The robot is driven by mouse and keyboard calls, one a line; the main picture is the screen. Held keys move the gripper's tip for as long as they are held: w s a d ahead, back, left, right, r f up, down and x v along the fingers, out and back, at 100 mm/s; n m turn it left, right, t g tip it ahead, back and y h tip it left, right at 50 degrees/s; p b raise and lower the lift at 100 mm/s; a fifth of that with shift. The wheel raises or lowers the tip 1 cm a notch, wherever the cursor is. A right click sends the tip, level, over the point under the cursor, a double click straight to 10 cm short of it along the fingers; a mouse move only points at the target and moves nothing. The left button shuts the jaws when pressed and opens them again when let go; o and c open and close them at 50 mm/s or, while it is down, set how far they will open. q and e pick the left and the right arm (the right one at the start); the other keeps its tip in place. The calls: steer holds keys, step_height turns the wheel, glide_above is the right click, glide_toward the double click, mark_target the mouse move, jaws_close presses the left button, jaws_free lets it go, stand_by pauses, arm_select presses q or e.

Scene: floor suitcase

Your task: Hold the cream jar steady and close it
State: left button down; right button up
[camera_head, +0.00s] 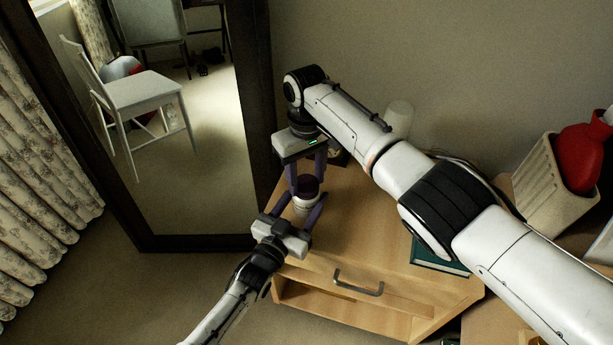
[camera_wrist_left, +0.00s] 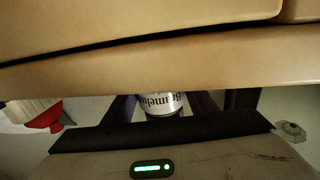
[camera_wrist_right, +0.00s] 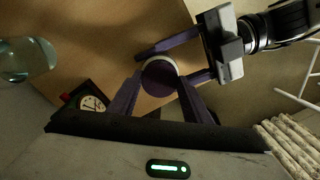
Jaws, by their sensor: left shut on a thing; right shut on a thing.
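The cream jar (camera_head: 302,208) is white with dark lettering and stands upright at the left corner of the wooden cabinet top. Its label shows in the left wrist view (camera_wrist_left: 160,104). A round dark purple lid (camera_wrist_right: 159,78) sits on top of the jar; whether it is fully seated I cannot tell. My left gripper (camera_head: 305,205) comes from the front and is shut on the jar's body. My right gripper (camera_head: 306,183) points down from above, shut on the lid, with one finger on each side. The fingers partly hide the jar.
The wooden cabinet (camera_head: 370,225) has a drawer handle (camera_head: 358,284) in front. A green book (camera_head: 438,256) lies on its right side. A small clock (camera_wrist_right: 92,103) and a glass (camera_wrist_right: 25,58) stand behind the jar. A dark-framed mirror (camera_head: 262,120) leans at the left.

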steer(key=m, duration=0.4)
steer(key=shift+m, duration=0.4)
steer(key=m, duration=0.5)
steer(key=o, duration=1)
steer(key=shift+r, duration=2.25)
steer(key=shift+c, duration=0.4)
